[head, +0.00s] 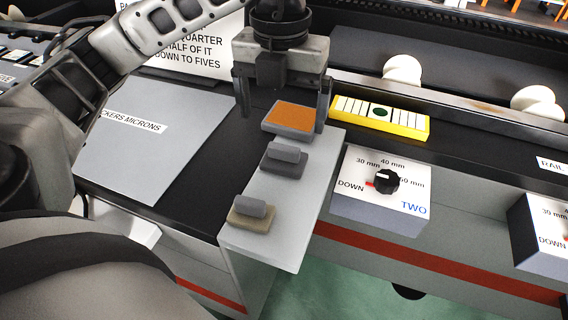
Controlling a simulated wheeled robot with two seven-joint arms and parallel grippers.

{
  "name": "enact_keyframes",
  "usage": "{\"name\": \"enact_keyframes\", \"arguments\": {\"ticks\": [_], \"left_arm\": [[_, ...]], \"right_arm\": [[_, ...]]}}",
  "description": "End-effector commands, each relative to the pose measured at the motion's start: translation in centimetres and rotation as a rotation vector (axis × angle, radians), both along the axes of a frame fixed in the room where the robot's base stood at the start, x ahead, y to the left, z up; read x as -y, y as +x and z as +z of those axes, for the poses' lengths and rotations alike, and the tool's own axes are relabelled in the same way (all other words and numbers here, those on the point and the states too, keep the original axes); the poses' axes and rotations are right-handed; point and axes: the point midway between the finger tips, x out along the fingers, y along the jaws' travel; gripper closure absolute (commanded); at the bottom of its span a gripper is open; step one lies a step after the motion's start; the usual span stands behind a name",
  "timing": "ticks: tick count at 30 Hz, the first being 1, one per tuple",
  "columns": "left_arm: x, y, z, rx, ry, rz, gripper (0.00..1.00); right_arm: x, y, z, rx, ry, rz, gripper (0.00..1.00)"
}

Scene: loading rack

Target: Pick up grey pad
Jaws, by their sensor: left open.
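The grey pad (282,167), dark grey with a lighter grey grip block on top, lies on the light grey shelf in the middle of a row of three pads. Behind it is an orange-topped pad (289,117), and nearest is a tan pad (250,219) with a grey grip block. My left gripper (282,122) points down with its fingers apart, one on each side of the orange-topped pad in the picture. It is open and appears empty, behind the grey pad; its exact height is hard to tell. My right gripper is not in view.
The grey shelf (291,222) has bare room between the pads. To its right are a yellow-framed gauge (380,119) and a dial box marked TWO (384,190). A grey plate (150,140) lies left. White knobs (402,69) stand along the back rail.

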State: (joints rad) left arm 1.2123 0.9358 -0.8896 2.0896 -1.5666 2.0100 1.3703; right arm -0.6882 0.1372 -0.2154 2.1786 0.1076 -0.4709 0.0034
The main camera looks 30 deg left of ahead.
Motion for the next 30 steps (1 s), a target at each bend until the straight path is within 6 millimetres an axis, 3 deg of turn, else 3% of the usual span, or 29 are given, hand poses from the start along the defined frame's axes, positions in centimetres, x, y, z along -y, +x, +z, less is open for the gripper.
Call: {"name": "enact_keyframes", "arguments": {"ticks": [1, 3, 11, 21, 30], "left_arm": [[0.1, -0.1, -1.5, -0.005, -0.001, -0.002, 0.06], [0.1, -0.1, -2.6, -0.004, -0.001, -0.001, 0.06], [0.0, 0.0, -4.4, 0.000, 0.000, 0.000, 0.06], [0.1, 0.5, -8.8, -0.001, 0.001, 0.001, 0.06], [0.1, 0.5, -9.3, 0.002, 0.001, 0.000, 0.06]], "right_arm": [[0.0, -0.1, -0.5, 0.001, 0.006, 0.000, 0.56], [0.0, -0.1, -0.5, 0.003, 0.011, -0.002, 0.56], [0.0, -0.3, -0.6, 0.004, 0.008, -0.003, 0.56], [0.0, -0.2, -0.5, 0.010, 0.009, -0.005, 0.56], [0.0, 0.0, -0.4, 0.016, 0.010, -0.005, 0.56]]}}
